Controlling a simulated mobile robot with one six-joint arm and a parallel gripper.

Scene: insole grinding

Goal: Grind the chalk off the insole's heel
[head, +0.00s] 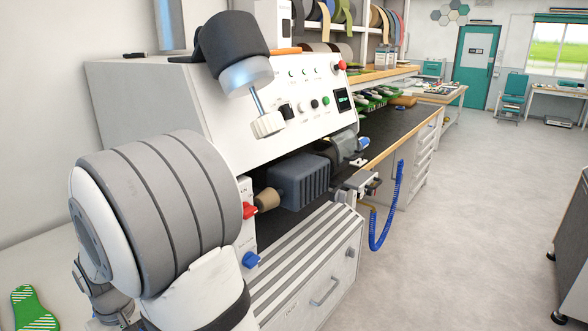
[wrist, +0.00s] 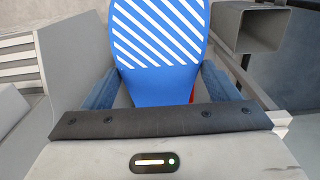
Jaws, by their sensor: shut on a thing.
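A blue insole (wrist: 158,85) with white diagonal stripes over its far part stands between the two blue-grey fingers of my gripper (wrist: 160,88) in the wrist view. The gripper is shut on it. The near half is plain blue; its far end runs out of the top of the picture. A bit of red shows beside its right edge. In the head view my gripper cannot be made out. The white grinding machine (head: 135,100) fills the middle left, with a tan cone (head: 267,199) and a grey ribbed housing (head: 300,182) under its panel. Contact between insole and grinder cannot be seen.
A green striped insole (head: 33,308) lies on the pale surface at lower left. A coiled blue hose (head: 386,215) hangs by the bench front. In the wrist view a grey square duct (wrist: 248,28) stands close at upper right. The floor (head: 460,230) on the right is clear.

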